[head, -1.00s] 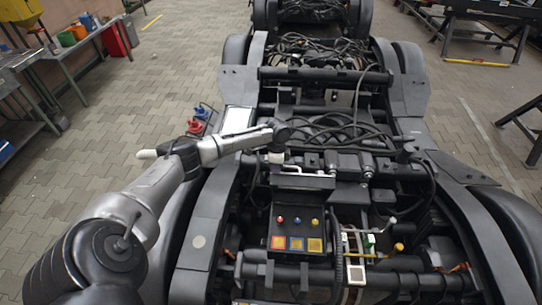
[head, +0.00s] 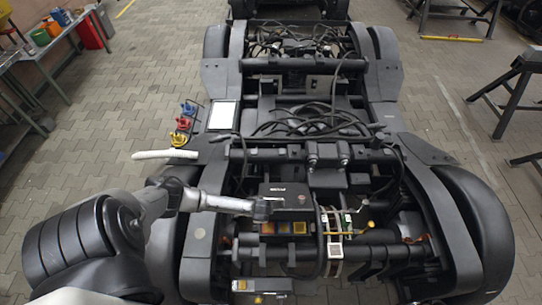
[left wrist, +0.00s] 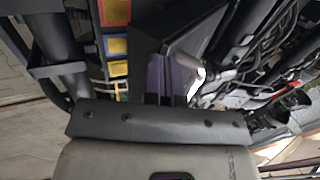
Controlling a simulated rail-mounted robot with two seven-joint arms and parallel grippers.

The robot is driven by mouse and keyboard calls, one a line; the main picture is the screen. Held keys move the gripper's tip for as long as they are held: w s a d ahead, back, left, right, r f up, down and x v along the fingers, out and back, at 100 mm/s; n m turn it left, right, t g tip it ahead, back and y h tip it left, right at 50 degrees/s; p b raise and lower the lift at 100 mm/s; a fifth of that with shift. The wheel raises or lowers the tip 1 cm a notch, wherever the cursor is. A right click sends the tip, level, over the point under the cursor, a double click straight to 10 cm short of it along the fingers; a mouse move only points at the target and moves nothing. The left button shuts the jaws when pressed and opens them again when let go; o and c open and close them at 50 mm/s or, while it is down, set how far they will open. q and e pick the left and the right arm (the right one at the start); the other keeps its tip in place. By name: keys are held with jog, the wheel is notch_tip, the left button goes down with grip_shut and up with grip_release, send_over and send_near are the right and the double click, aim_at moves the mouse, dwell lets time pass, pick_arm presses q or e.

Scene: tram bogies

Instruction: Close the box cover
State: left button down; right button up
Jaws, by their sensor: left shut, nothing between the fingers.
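The box (head: 292,229) sits on the bogie frame in the head view, with orange and yellow labels along its near side. Its dark cover (head: 290,189), with small white lettering, lies over the top and hides the buttons. I cannot tell whether a small gap remains under it. My left gripper (head: 262,209) is shut and empty, at the cover's near left corner. It looks in contact or very close. In the left wrist view the labelled side of the box (left wrist: 118,45) is beside the gripper. My right gripper is not in view.
Black cables (head: 310,120) and beams cross the bogie behind the box. A white strip with green parts (head: 335,235) and a yellow-knobbed lever (head: 370,226) stand right of it. Red, yellow and blue items (head: 184,123) sit at the left edge.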

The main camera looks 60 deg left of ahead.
pick_arm(q)
jog(key=s+d+f+b, duration=0.1)
jog(key=d+f, duration=0.1)
jog(key=f, duration=0.2)
jog(key=s+d+f+b, duration=0.1)
jog(key=f+b, duration=0.1)
jog(key=f, duration=0.2)
jog(key=s+d+f+b, duration=0.1)
jog(key=d+f, duration=0.1)
jog(key=f, duration=0.2)
jog(key=shift+s+d, duration=0.15)
jog(key=shift+d, duration=0.2)
jog(key=shift+s+f, duration=0.1)
jog(key=s+d+r+p, duration=0.4)
jog(key=d+r, duration=0.3)
jog(key=r, duration=0.2)
jog(key=shift+d+p, duration=0.4)
jog(key=shift+p, duration=0.4)
jog(key=shift+s, duration=0.1)
